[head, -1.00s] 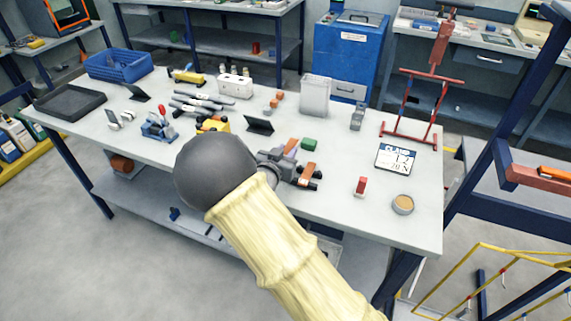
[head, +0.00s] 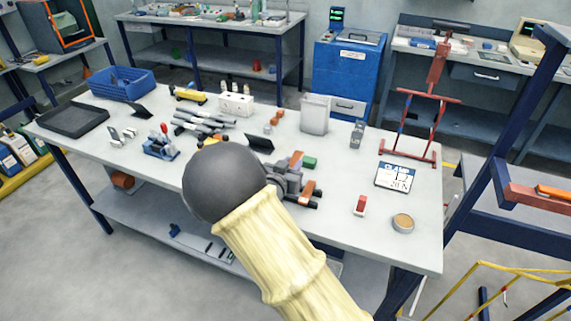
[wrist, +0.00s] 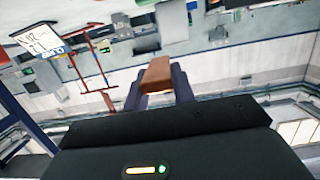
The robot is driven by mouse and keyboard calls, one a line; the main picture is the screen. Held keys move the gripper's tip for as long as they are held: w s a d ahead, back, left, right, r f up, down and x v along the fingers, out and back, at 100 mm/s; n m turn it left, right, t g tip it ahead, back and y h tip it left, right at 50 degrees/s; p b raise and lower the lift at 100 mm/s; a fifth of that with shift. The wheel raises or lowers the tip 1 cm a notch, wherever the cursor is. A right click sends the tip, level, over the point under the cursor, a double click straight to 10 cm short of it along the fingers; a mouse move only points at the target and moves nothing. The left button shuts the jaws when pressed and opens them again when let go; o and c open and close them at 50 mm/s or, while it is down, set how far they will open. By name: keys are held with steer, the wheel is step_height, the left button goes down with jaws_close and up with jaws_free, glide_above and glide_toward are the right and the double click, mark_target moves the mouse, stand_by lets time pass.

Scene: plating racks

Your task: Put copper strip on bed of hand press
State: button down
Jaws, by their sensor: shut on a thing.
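My gripper (head: 311,196) is in the middle of the head view, over the front part of the workbench and partly behind my own arm. It is shut on a brown-orange piece, the copper strip (head: 307,187). In the wrist view the strip (wrist: 157,74) sits between the two dark fingers, with its end facing the camera. A small blue tool with a red-knobbed lever (head: 160,147) stands on the left half of the bench. It may be the hand press, but I cannot tell for sure. The strip is well to its right and apart from it.
The bench (head: 350,235) also holds a green block (head: 309,162), a red-and-white piece (head: 360,205), a round tin (head: 403,222), a sign card (head: 394,178), a red stand (head: 410,150), grey bars (head: 200,122) and a blue bin (head: 122,84). The front right is fairly clear.

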steer(key=s+d+r+n+y+p, duration=0.1)
steer(key=d+r+y+p, duration=0.15)
steer(key=d+p, duration=0.85)
steer(key=s+d+f+n+t+y+p, duration=0.1)
steer(key=s+d+n+y+p, duration=0.2)
steer(key=s+d+p, duration=0.2)
steer(key=s+p, duration=0.2)
steer(key=p, duration=0.1)
steer(key=shift+s+d+f+p, duration=0.25)
steer(key=shift+s+f+p, duration=0.05)
steer(key=shift+p, duration=0.1)
